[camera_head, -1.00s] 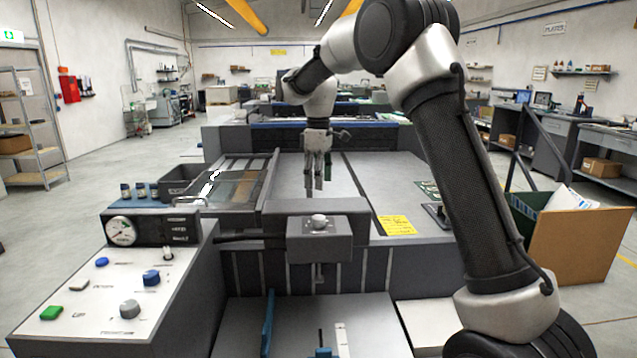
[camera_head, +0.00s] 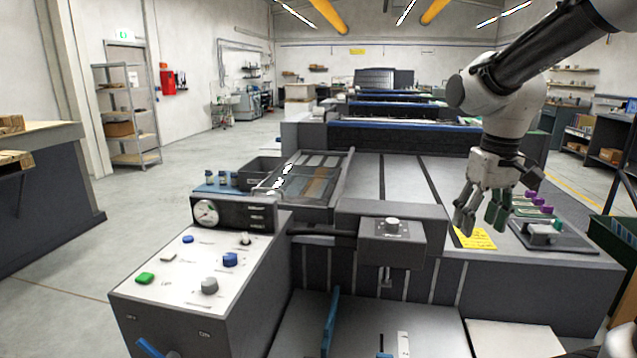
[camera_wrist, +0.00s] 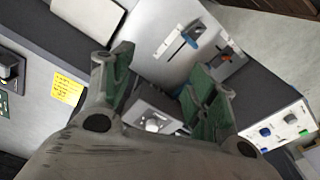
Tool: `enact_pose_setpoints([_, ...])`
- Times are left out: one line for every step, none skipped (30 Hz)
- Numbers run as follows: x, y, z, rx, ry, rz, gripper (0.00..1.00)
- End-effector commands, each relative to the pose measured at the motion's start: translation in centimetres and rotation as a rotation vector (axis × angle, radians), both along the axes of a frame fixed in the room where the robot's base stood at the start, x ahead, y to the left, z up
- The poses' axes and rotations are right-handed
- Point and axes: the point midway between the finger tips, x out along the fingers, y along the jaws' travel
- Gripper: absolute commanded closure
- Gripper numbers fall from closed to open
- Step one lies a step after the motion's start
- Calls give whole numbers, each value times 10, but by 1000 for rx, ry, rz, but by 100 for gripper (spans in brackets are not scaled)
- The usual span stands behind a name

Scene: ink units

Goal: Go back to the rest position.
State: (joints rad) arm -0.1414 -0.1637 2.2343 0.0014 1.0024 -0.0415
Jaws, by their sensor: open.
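My gripper (camera_head: 483,215) hangs with its fingers pointing down at the right of the head view, above the grey machine deck near a yellow note (camera_head: 475,238). Its grey fingers with green inner pads are apart, with nothing between them. In the wrist view my gripper (camera_wrist: 160,85) also shows spread fingers. A grey block with a round silver knob (camera_head: 392,224) stands at the machine's front, left of my gripper. It appears between and beyond the fingers in the wrist view (camera_wrist: 152,125). My arm reaches in from the upper right.
A control panel (camera_head: 190,272) with coloured knobs and a gauge (camera_head: 206,212) stands at front left. A framed glass cover (camera_head: 305,182) and a dark bin (camera_head: 258,172) lie behind it. Purple-topped items (camera_head: 540,203) sit right of my gripper. The floor at left is open.

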Motion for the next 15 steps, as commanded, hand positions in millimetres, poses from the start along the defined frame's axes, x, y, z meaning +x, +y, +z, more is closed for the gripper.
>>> enact_pose_setpoints([-21,-7,3,4,-24,-29,42])
enact_pose_setpoints([-33,-11,4,7,-35,-46,42])
enact_pose_setpoints([-48,-16,4,10,-52,-65,42])
enact_pose_setpoints([-59,-19,5,12,-65,-78,42])
enact_pose_setpoints([-70,-22,5,15,-80,-90,42])
enact_pose_setpoints([-83,-26,4,17,-99,-103,42])
enact_pose_setpoints([-93,-29,4,19,-114,-111,42])
enact_pose_setpoints([-102,-31,4,20,-129,-117,42])
enact_pose_setpoints([-112,-34,4,22,-150,-127,42])
enact_pose_setpoints([-119,-36,5,23,-165,-135,42])
enact_pose_setpoints([-125,-38,6,25,-181,-141,42])
enact_pose_setpoints([-131,-40,7,26,-202,-148,42])
enact_pose_setpoints([-135,-41,10,28,-219,-153,42])
enact_pose_setpoints([-137,-43,12,28,-236,-159,42])
enact_pose_setpoints([-139,-44,17,30,-258,-164,42])
